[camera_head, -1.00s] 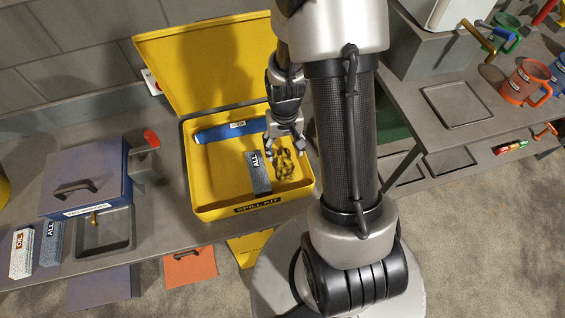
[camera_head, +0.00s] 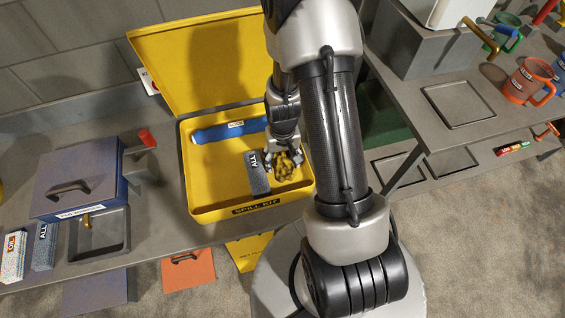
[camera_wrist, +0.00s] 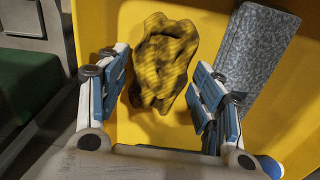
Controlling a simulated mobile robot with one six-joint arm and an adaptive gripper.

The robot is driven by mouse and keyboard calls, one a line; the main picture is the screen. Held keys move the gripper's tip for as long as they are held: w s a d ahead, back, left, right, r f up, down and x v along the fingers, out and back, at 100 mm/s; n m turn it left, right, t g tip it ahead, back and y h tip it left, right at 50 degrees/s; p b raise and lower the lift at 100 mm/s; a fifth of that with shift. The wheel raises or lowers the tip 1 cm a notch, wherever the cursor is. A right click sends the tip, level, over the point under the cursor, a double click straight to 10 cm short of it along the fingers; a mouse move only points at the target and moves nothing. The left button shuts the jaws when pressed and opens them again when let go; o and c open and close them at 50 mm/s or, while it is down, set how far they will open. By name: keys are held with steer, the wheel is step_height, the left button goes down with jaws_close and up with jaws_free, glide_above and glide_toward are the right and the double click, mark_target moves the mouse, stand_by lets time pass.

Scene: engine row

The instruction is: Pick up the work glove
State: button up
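The work glove (camera_head: 288,166) is yellow with dark patches and lies in the open yellow spill kit box (camera_head: 205,205), at its right side. In the wrist view the glove (camera_wrist: 163,62) lies ahead of my gripper (camera_wrist: 161,90), roughly between its two spread fingers. My gripper (camera_head: 283,158) is inside the box, close above the glove in the head view. It is open and holds nothing. Part of the glove is hidden by my gripper and arm in the head view.
A grey speckled block (camera_head: 257,174) marked "ALL" stands beside the glove, close to one finger. A blue roll (camera_head: 230,131) lies at the back of the box. The box's raised lid (camera_head: 200,65) stands behind. A blue case (camera_head: 78,178) sits left.

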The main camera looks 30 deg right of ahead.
steer(key=c, duration=0.7)
